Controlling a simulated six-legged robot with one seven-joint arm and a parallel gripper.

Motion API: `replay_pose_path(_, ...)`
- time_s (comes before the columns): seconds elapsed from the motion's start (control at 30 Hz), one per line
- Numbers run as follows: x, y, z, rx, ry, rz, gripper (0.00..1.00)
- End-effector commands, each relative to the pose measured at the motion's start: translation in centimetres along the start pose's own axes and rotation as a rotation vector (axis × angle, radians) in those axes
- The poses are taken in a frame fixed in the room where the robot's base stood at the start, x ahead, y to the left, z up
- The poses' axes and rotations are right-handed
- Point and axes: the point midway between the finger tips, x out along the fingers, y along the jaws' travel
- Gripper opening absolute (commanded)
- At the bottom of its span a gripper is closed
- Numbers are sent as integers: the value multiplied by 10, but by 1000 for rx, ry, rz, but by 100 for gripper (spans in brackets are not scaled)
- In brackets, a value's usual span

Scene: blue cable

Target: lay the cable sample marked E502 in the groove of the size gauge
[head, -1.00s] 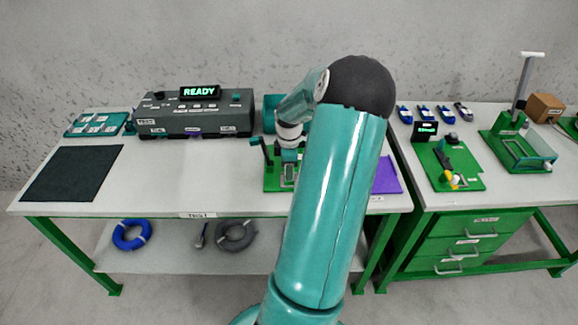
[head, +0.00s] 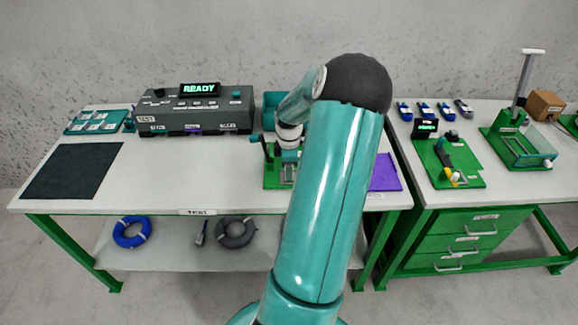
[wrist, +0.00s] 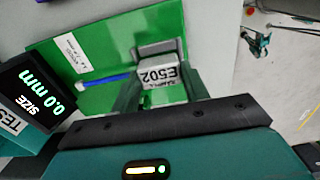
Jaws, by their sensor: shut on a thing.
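My gripper (wrist: 159,58) is shut on the sample block (wrist: 160,75), a pale block marked E502, in the wrist view. The blue cable (wrist: 95,84) sticks out of the block to the left, over the green plate (wrist: 105,35) of the size gauge. The gauge display (wrist: 38,88) reads 0.0 mm. In the head view my gripper (head: 288,157) is over the green gauge plate (head: 271,181), partly hidden by my arm. The groove is not clear in either view, and I cannot tell whether the cable touches the gauge.
A grey tester (head: 195,112) reading READY stands behind on the left. A dark mat (head: 72,170) lies at far left, a purple sheet (head: 385,174) at right. On the right bench are a green fixture (head: 447,163) and several blue samples (head: 423,109). The bench middle left is clear.

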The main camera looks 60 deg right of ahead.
Motion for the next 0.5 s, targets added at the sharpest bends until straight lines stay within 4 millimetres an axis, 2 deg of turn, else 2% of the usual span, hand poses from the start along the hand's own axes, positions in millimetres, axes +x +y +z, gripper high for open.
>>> replay_pose_path(0.5, 7, 0, 0, 0, 0, 0, 21)
